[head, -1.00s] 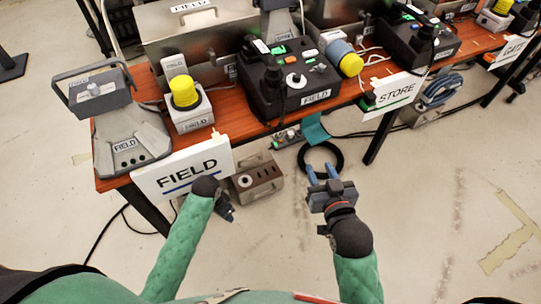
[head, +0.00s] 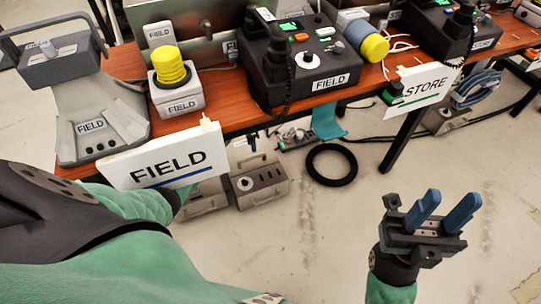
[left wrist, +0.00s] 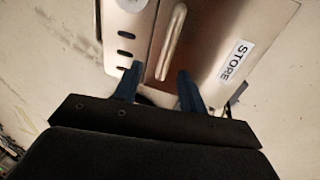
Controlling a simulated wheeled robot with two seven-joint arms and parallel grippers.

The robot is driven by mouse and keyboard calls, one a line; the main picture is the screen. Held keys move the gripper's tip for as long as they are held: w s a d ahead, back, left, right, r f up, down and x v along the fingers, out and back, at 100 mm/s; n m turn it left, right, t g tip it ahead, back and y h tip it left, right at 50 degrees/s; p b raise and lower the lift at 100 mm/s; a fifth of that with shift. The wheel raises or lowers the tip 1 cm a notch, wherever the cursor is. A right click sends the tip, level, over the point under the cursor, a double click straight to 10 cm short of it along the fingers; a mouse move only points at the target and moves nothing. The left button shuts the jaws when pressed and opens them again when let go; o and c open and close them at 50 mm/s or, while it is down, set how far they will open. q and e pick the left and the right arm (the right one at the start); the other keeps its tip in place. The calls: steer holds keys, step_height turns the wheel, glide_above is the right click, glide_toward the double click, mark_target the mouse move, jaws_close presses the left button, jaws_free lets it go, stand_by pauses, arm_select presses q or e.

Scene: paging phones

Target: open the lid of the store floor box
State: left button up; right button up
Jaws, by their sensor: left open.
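In the left wrist view, a metal box with a STORE label (left wrist: 236,60) fills the top. A bar handle (left wrist: 172,42) runs beside a face with dark slots. My left gripper (left wrist: 156,86) is open, its two blue fingers pointing at the box near the handle's lower end, with nothing clearly between them. In the head view, a grey floor box with slots and a round disc (head: 262,184) stands below the table; its label cannot be read there. My left gripper is largely hidden in that view. My right gripper (head: 441,222) is open and empty over the floor at the right.
A black ring (head: 331,165) lies on the floor. The floor between the ring and my right gripper is clear.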

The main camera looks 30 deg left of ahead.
arm_select(q)
steer(key=f, duration=0.2)
steer(key=f+b, duration=0.1)
steer(key=f, duration=0.2)
steer(key=d+f+b, duration=0.1)
steer(key=f, duration=0.1)
steer(key=shift+w+f, duration=0.35)
steer(key=shift+w, duration=0.05)
steer(key=shift+a, duration=0.1)
jaws_close()
